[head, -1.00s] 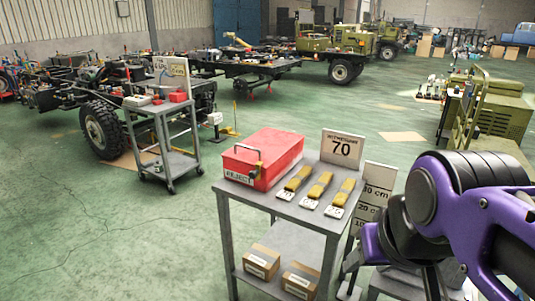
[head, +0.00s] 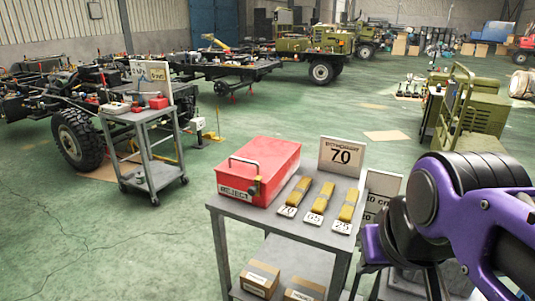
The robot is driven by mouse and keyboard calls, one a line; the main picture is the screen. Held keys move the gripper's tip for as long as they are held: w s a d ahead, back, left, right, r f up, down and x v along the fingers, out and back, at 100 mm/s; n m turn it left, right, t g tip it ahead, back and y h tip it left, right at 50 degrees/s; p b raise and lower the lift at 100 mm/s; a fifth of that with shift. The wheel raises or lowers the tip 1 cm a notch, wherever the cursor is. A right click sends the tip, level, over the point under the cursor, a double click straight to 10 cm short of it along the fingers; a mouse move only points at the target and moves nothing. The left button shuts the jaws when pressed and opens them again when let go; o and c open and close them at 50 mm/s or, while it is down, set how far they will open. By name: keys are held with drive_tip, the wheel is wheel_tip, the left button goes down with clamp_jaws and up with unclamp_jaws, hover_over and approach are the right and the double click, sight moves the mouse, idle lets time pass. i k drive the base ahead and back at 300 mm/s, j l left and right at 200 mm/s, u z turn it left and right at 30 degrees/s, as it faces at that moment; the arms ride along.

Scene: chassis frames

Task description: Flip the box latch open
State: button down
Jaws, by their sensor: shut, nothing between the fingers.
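A red box (head: 268,165) with its lid down sits at the left end of a grey table (head: 328,237). Its front carries a metal bail handle (head: 243,165), a small brass-coloured latch (head: 257,188) and a white label reading "REJECT" (head: 235,193). The latch is too small to tell its exact position. My purple and black arm fills the right side of the view, to the right of the table and apart from the box. My gripper does not show.
Cardboard boxes (head: 260,279) stand on the lower shelf. A grey cart (head: 148,150) stands at the left. The green floor between cart and table is clear.

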sight(255, 189)
drive_tip(key=i+j+z, duration=0.15)
drive_tip(key=j, duration=0.2)
drive_tip(key=i+j+z, duration=0.25)
drive_tip(key=i+j, duration=0.2)
drive_tip(key=j, duration=0.25)
drive_tip(key=i+j+z, duration=0.15)
drive_tip(key=j, duration=0.25)
drive_tip(key=i+j+z, duration=0.15)
drive_tip(key=j, duration=0.25)
drive_tip(key=i+j+z, duration=0.15)
drive_tip(key=j, duration=0.3)
drive_tip(key=k+j+u, duration=0.35)
drive_tip(key=j, duration=0.25)
drive_tip(key=i+l+z, duration=0.15)
drive_tip(key=l, duration=0.15)
drive_tip(key=i+l+z, duration=0.2)
drive_tip(key=l, duration=0.1)
